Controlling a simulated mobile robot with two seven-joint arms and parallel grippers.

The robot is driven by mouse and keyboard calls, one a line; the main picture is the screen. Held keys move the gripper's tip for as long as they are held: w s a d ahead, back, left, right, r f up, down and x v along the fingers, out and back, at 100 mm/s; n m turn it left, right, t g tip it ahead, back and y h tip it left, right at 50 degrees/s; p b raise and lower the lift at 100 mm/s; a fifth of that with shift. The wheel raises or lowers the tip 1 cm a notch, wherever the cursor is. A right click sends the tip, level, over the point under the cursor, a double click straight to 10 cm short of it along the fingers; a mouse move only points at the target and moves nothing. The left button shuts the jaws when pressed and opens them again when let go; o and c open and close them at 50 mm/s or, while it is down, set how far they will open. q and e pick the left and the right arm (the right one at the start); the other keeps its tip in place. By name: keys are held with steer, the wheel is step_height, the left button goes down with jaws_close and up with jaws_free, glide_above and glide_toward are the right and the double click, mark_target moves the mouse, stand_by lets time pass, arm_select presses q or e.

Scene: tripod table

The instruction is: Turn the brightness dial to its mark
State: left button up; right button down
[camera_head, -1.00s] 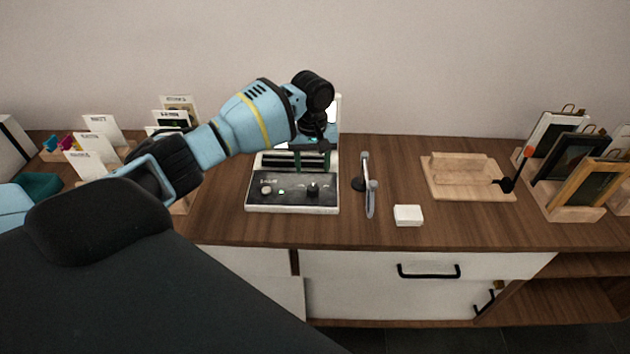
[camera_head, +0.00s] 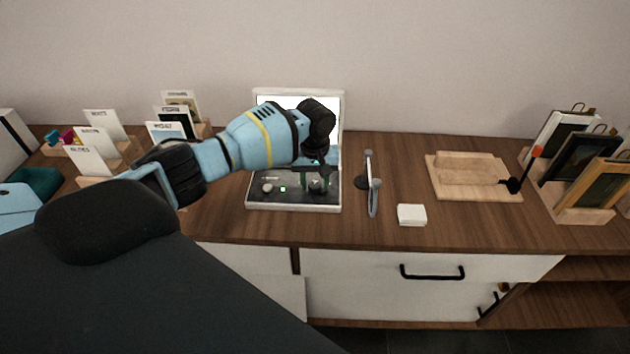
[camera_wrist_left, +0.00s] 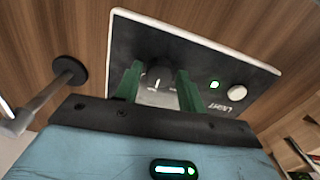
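The light box (camera_head: 249,196) stands on the wooden counter, with a bright screen behind a dark front panel. On the panel's right side is the dark brightness dial (camera_head: 315,187). It also shows in the left wrist view (camera_wrist_left: 157,77), with a short white line on it. My left gripper (camera_head: 318,181) is down at the panel. In the left wrist view its green fingers (camera_wrist_left: 160,85) stand apart on either side of the dial, with slim gaps visible. The dial's target mark cannot be made out. My right gripper is not in view.
A pale knob (camera_wrist_left: 237,93) and a lit green indicator (camera_wrist_left: 214,85) sit beside the dial. A metal stand (camera_head: 371,186) is close right of the box, with a white block (camera_head: 411,214) nearby. Card holders (camera_head: 128,150) stand left; a wooden tray (camera_head: 434,183) and frames are right.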

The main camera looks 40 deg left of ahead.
arm_select(q)
steer(key=c, duration=0.7)
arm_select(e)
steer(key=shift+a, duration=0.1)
arm_select(q)
steer(key=shift+r+m, duration=0.1)
steer(key=shift+m, duration=0.3)
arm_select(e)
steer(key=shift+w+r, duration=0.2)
arm_select(q)
steer(key=shift+m+p, duration=0.55)
steer(key=shift+m, duration=1.25)
steer(key=m+p, duration=0.1)
steer(key=m, duration=0.2)
steer(key=shift+m, duration=1.2)
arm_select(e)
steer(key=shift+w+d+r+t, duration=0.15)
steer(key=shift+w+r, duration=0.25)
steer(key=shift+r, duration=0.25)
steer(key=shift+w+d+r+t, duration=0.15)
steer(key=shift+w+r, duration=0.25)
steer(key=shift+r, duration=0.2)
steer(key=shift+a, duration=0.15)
